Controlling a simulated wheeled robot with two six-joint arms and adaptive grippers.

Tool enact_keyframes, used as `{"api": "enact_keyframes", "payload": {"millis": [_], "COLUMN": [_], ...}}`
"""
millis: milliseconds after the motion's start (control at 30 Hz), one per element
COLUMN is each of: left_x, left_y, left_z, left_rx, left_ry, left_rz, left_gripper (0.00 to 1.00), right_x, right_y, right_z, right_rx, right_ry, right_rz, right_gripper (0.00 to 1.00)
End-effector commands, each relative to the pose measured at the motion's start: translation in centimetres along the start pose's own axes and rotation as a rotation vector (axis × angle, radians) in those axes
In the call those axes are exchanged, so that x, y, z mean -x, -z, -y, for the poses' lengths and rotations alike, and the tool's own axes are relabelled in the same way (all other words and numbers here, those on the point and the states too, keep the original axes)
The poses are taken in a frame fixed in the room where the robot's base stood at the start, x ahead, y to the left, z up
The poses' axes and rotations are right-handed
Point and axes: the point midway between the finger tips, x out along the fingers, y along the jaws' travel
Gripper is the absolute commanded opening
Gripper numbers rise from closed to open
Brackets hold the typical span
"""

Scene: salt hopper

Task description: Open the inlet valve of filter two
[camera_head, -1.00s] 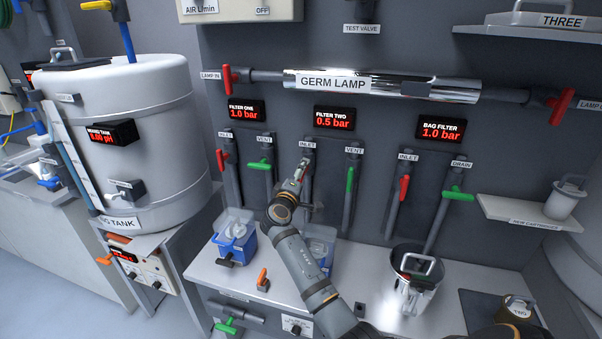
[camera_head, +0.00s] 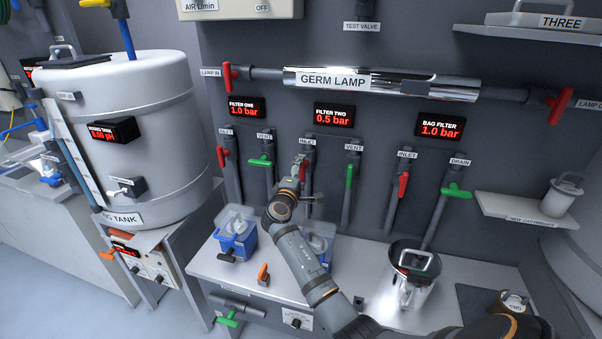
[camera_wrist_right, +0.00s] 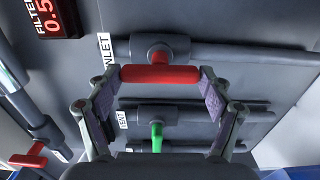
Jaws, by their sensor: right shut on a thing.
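The red inlet valve handle of filter two shows in the wrist view (camera_wrist_right: 160,74), lying along its grey pipe (camera_wrist_right: 240,56) beside the INLET label. My right gripper (camera_head: 300,168) is at this valve on the back panel. In the wrist view my right gripper (camera_wrist_right: 160,76) is shut on the handle, one finger at each end. In the head view the gripper mostly hides the handle. The filter two display (camera_head: 334,115) reads 0.5 bar. Its green vent handle (camera_head: 349,178) hangs along its pipe, to the right. My left gripper is not in view.
Filter one's red inlet handle (camera_head: 221,157) and green vent handle (camera_head: 260,161) are to the left. The bag filter's red inlet handle (camera_head: 403,185) is to the right. Below, blue-based filter housings (camera_head: 238,240) and a steel pot (camera_head: 414,275) stand on the bench.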

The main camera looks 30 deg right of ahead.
Motion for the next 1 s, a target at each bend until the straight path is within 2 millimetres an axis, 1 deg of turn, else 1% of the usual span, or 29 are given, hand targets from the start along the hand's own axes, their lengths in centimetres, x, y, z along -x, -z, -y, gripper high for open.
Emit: {"api": "enact_keyframes", "payload": {"millis": [67, 100, 200, 533, 600, 667, 900, 1000], "left_x": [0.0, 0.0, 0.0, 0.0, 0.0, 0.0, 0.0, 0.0], "left_y": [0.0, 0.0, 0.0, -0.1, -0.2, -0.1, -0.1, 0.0], "left_z": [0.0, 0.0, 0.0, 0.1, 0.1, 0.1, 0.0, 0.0], "left_rx": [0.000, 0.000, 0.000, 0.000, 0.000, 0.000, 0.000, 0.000], "left_ry": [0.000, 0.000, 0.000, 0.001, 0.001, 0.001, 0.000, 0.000], "left_rz": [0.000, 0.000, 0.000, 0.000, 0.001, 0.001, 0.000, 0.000], "left_gripper": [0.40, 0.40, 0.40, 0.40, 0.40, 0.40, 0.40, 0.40], "right_x": [0.0, 0.0, 0.0, 0.0, 0.4, 1.1, 5.7, 6.9], "right_y": [0.0, 0.0, 0.0, 0.0, 0.0, 0.1, 0.0, 0.1], "right_z": [0.0, 0.0, 0.0, 0.0, 0.1, 0.1, 0.1, 0.1], "right_rx": [0.004, 0.004, 0.003, 0.001, 0.001, 0.001, -0.001, 0.001], "right_ry": [-0.001, -0.001, -0.001, 0.000, 0.001, 0.000, 0.003, 0.001], "right_rz": [0.000, 0.000, 0.000, 0.000, -0.001, -0.002, -0.001, -0.001], "right_gripper": [0.48, 0.85, 0.99, 1.00, 1.00, 1.00, 1.00, 1.00]}}
